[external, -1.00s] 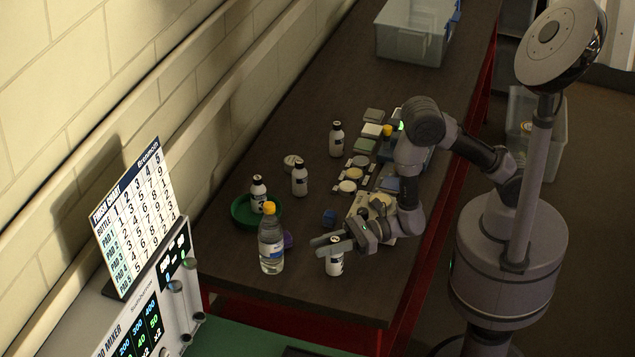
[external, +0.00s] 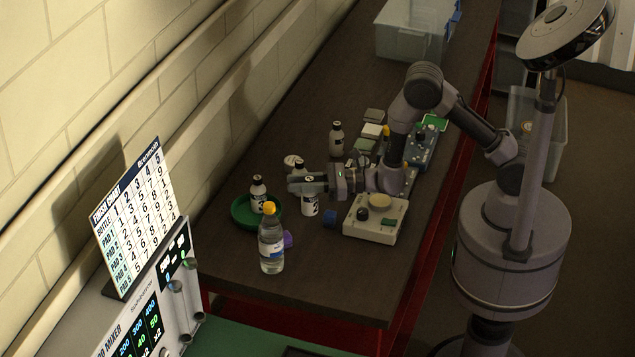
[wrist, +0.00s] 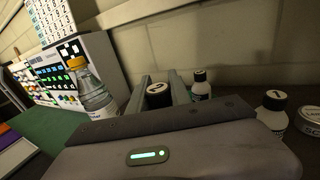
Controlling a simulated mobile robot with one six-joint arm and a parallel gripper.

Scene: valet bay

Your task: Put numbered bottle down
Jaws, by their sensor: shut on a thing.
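My gripper (external: 306,188) is shut on a small white numbered bottle (external: 310,206) with a dark cap and a dark-marked label. In the wrist view the bottle's cap (wrist: 159,94) shows a 2 between my fingers. The bottle is upright; I cannot tell whether its base touches the table. A similar bottle (external: 257,194) stands in a green round dish (external: 241,215) to the left. A further bottle (external: 336,140) stands farther back.
A clear water bottle (external: 271,250) with an orange cap stands in front of the dish. A round tin (external: 292,162) lies behind.

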